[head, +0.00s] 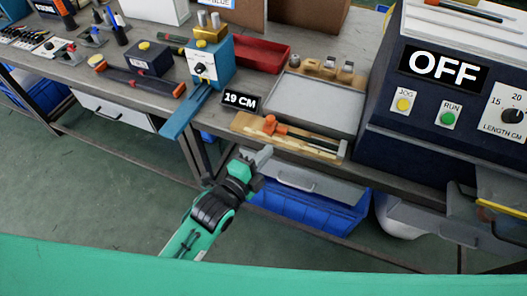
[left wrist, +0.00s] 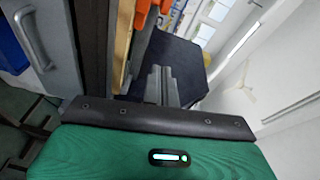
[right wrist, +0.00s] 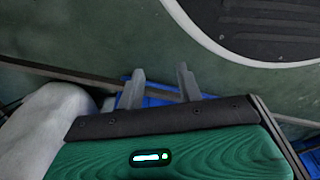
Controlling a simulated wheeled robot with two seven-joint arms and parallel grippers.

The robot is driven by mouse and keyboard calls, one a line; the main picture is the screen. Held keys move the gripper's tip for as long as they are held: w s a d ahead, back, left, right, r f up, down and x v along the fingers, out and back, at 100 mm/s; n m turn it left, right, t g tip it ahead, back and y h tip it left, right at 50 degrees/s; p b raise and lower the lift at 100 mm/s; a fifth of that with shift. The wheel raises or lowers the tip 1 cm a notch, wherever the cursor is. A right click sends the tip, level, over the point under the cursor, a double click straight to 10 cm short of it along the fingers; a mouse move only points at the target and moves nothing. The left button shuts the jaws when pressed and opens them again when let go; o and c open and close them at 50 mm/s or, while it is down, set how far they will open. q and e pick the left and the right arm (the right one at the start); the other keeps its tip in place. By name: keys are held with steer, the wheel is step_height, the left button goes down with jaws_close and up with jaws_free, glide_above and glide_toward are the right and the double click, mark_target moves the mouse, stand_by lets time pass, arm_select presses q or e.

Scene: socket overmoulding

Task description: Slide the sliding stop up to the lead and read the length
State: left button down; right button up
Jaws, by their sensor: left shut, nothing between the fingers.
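The orange sliding stop (head: 271,125) sits on a pale wooden measuring board (head: 246,128) at the table's front edge. A thin dark strip, perhaps the lead (head: 312,142), lies along the board to the right of the stop; I cannot tell the exact gap. A black sign (head: 240,100) reading "19 CM" stands behind the board. My left gripper (head: 262,158) is shut and empty, just in front of and below the board, apart from the stop. Its closed fingers show in the left wrist view (left wrist: 160,85). My right gripper (right wrist: 161,88) is open and empty, seen only in the right wrist view.
A grey tray (head: 318,101) lies behind the board. A blue machine (head: 210,62) stands to its left, and a dark machine marked "OFF" (head: 444,68) to its right. The floor in front is clear.

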mark_target(274, 130)
arm_select(q)
steer(key=w, duration=0.3)
steer(key=w+d, duration=0.1)
steer(key=w, duration=0.2)
steer(key=w+d+f, duration=0.1)
steer(key=w, duration=0.2)
steer(key=shift+p, duration=0.3)
steer(key=shift+w+a, duration=0.3)
steer(key=shift+w, duration=0.05)
arm_select(e)
steer(key=shift+s+d+f, duration=0.3)
steer(key=shift+s+f, duration=0.45)
steer(key=shift+f, duration=0.15)
arm_select(q)
steer(key=w+a, duration=0.1)
steer(key=a, duration=0.2)
steer(key=w+a, duration=0.1)
steer(key=a, duration=0.4)
steer(key=shift+w+a, duration=0.35)
steer(key=shift+w, duration=0.05)
steer(key=shift+w+a, duration=0.1)
steer(key=shift+a, duration=0.2)
arm_select(e)
steer(key=shift+s+f, duration=0.15)
steer(key=shift+f, duration=0.05)
